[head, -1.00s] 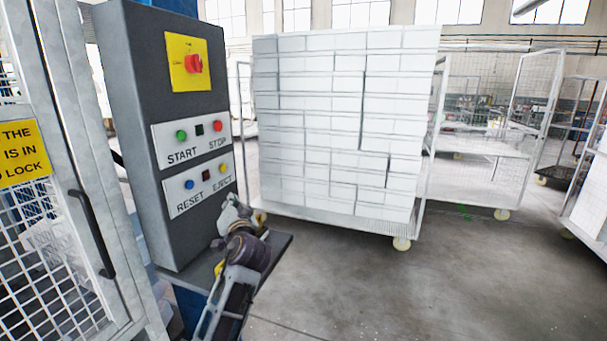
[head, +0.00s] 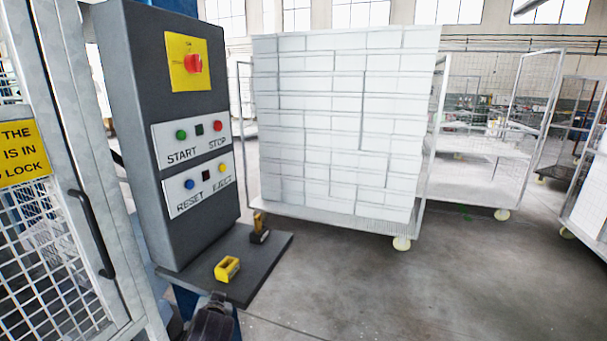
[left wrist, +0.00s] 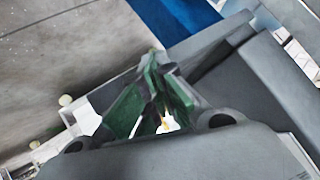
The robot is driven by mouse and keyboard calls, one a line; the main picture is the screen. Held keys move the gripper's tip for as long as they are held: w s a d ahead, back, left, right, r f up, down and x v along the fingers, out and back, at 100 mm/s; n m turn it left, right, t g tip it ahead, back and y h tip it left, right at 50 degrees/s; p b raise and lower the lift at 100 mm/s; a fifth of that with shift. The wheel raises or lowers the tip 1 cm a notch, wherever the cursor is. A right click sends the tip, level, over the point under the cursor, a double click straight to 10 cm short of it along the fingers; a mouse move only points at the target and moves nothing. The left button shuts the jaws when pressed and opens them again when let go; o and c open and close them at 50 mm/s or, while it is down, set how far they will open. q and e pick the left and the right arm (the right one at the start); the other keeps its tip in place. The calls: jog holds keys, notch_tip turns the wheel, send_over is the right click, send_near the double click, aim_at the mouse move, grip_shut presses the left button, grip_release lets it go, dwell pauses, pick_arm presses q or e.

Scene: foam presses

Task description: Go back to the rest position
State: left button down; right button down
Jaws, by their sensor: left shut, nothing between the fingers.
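My left gripper (left wrist: 153,62) shows in the left wrist view with its green fingers together and nothing between them. In the head view only a dark part of my arm shows at the bottom edge, below the shelf, and its fingertips are out of sight. The grey control panel (head: 205,235) stands upright at the left, with a red switch (head: 194,64) on yellow and START, STOP, RESET and EJECT buttons. My arm is apart from the buttons. My right gripper is not in view.
A dark shelf (head: 262,262) under the panel holds a yellow block (head: 227,268) and a small yellow and black tool (head: 259,228). A mesh door (head: 60,262) with a black handle stands at left. A cart (head: 330,219) bears stacked white blocks.

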pick_arm(q)
jog(key=s+d+f+g+h, duration=0.15)
jog(key=s+f, duration=0.25)
jog(key=s, duration=0.5)
jog(key=s+f+g+h, duration=0.1)
jog(key=s+f+g, duration=0.25)
jog(key=s, duration=0.45)
jog(key=s+d+f+g+h, duration=0.1)
jog(key=s+f+g+h, duration=0.1)
jog(key=s+f, duration=0.5)
jog(key=s+a+f+g, duration=0.1)
jog(key=s+f, duration=0.1)
jog(key=f, duration=1.3)
jog(key=s+a+f, duration=0.1)
jog(key=a+f, duration=0.1)
jog(key=f, duration=1.4)
jog(key=s+a+f, duration=0.3)
jog(key=s+f, duration=0.6)
jog(key=s, duration=0.1)
jog(key=s+a+f+m+g, duration=0.1)
jog(key=s+a+f, duration=0.3)
jog(key=s+f, duration=0.6)
jog(key=shift+s+f+y, duration=0.3)
jog(key=shift+s+y, duration=0.15)
jog(key=shift+s, duration=0.15)
jog(key=shift+s+a, duration=0.1)
